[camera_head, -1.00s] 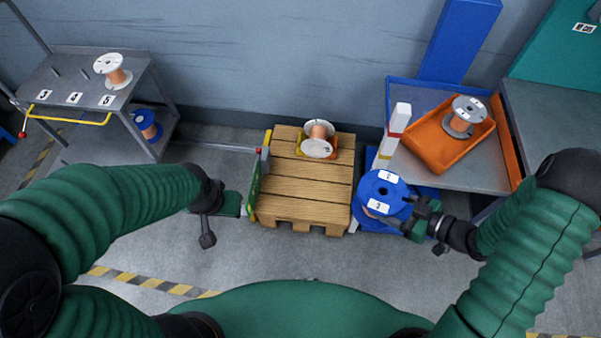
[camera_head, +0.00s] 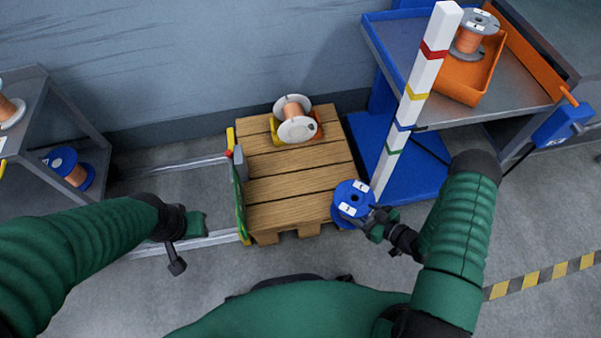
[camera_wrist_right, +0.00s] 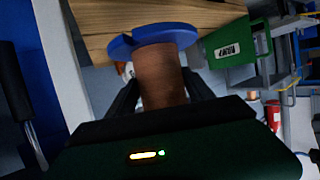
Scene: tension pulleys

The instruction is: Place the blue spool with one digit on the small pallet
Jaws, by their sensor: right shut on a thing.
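My right gripper (camera_head: 378,221) is shut on a blue spool (camera_head: 353,199) at the near right corner of the small wooden pallet (camera_head: 290,180). White labels show on its top flange; I cannot read the digits. In the right wrist view the spool's copper-coloured winding (camera_wrist_right: 160,75) sits between the fingers, with its blue flange (camera_wrist_right: 150,38) near the pallet's planks (camera_wrist_right: 95,45). I cannot tell whether the spool touches the pallet. My left gripper (camera_head: 190,232) is empty to the left of the pallet; its finger gap is unclear.
A white-flanged spool (camera_head: 296,125) lies on the pallet's far side. A striped post (camera_head: 412,100) stands close right of the held spool. An orange tray (camera_head: 468,75) with a spool is on the right table. Another blue spool (camera_head: 68,170) is on the left cart's lower shelf.

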